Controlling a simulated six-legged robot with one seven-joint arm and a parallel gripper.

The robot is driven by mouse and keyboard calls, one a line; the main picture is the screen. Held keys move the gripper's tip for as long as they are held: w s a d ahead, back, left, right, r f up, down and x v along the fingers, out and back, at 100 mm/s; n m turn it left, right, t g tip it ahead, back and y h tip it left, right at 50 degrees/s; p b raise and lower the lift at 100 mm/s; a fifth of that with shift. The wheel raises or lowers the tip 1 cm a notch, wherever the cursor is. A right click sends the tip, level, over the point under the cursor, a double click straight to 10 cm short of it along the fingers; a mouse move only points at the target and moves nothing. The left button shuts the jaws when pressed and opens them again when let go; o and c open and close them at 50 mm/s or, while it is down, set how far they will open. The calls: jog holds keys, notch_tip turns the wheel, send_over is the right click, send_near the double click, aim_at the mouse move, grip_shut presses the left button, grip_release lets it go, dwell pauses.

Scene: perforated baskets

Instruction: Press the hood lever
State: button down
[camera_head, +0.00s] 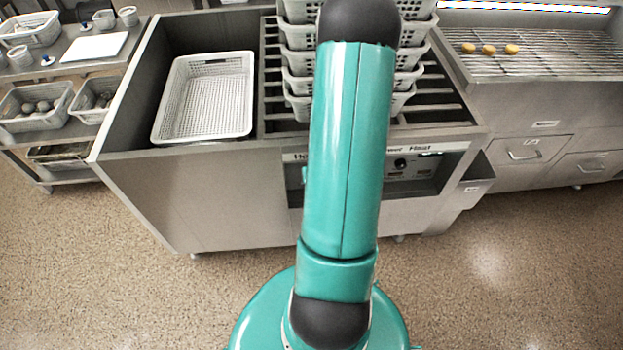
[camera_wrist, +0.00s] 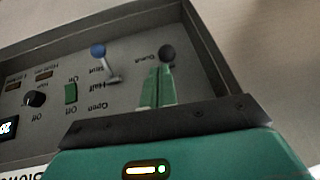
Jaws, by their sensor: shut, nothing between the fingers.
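In the wrist view the control panel appears upside down. A lever with a blue ball (camera_wrist: 98,50) and a metal stem stands on it, beside labels that seem to read Shut, Half and Open. A second, black ball knob (camera_wrist: 168,54) is to its right. My gripper (camera_wrist: 161,68) is shut and empty. Its green fingertips are just below the black ball in the picture and right of the blue-ball lever; I cannot tell whether they touch the black ball. In the head view my arm hides the gripper and both levers.
The panel also has a black rotary knob (camera_wrist: 34,98) and a green switch (camera_wrist: 71,93). The head view shows the steel counter (camera_head: 210,190), a white perforated basket (camera_head: 207,137), stacked baskets (camera_head: 408,103) behind my arm, and a grill rack (camera_head: 545,50). The speckled floor in front is clear.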

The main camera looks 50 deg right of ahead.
jog(key=shift+w+a+x, duration=0.1)
jog(key=shift+w+x, duration=0.05)
jog(key=shift+x, duration=0.8)
jog(key=shift+w+a+x, duration=0.1)
jog(key=shift+w+x, duration=0.05)
jog(key=shift+x, duration=0.8)
